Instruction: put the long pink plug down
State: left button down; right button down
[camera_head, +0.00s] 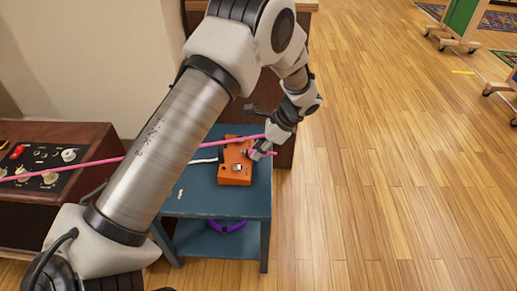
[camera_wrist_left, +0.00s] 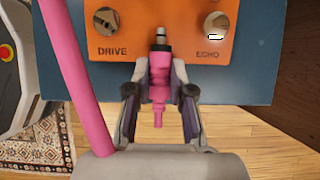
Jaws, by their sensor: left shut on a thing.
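The pink plug (camera_wrist_left: 159,75) sits between the two fingers of my left gripper (camera_wrist_left: 160,98), which is shut on it. Its metal tip points up in the wrist view and overlaps the lower edge of the orange box (camera_wrist_left: 180,22); I cannot tell if they touch. In the head view my left gripper (camera_head: 260,151) is at the right side of the orange box (camera_head: 235,164), with a bit of the pink plug (camera_head: 273,153) showing beside it. A pink cable (camera_head: 85,165) runs in from the left, partly behind my arm. My right gripper is out of view.
The orange box stands on a small blue table (camera_head: 213,203), with a white cable (camera_head: 203,160) at its left. A purple ring-shaped thing (camera_head: 226,225) lies on the lower shelf. A dark amplifier (camera_head: 60,160) with knobs stands at the left. Wooden floor (camera_head: 390,170) is clear at right.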

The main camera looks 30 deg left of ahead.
pick_arm(q)
jog(key=shift+f, duration=0.25)
jog(key=c, duration=1)
grip_release()
jog(key=shift+f, duration=0.15)
